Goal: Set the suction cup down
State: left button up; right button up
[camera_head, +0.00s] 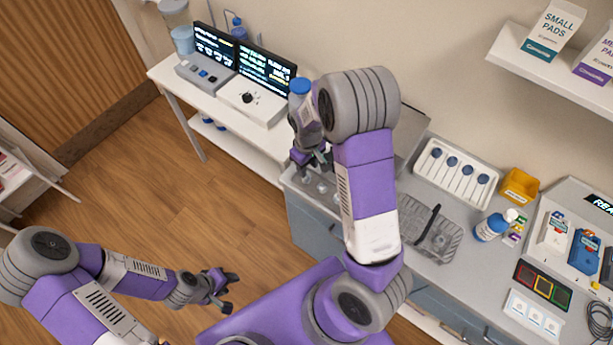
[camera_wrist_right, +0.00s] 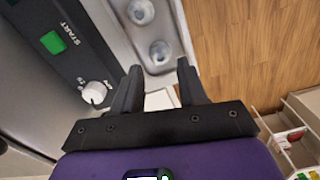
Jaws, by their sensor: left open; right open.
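Clear, rounded cup-like pieces, which look like suction cups, sit in a row in a pale tray (camera_head: 288,180) on the counter; one shows just below my right gripper (camera_head: 309,187). In the right wrist view, two of them show, a farther one (camera_wrist_right: 141,11) and a nearer one (camera_wrist_right: 160,52) just beyond the fingertips. My right gripper (camera_wrist_right: 158,68) is open above the tray's end, with no cup clearly between its fingers. In the head view, my right gripper (camera_head: 318,158) partly hides the tray. My left gripper (camera_head: 226,290) is open and empty over the floor.
A machine panel with a green start button (camera_wrist_right: 53,42) and a white knob (camera_wrist_right: 95,92) stands beside the tray.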

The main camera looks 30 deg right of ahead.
aim_at(307, 176)
jog(key=f, duration=0.6)
jog(key=shift+w, duration=0.25)
jog(key=c, duration=0.8)
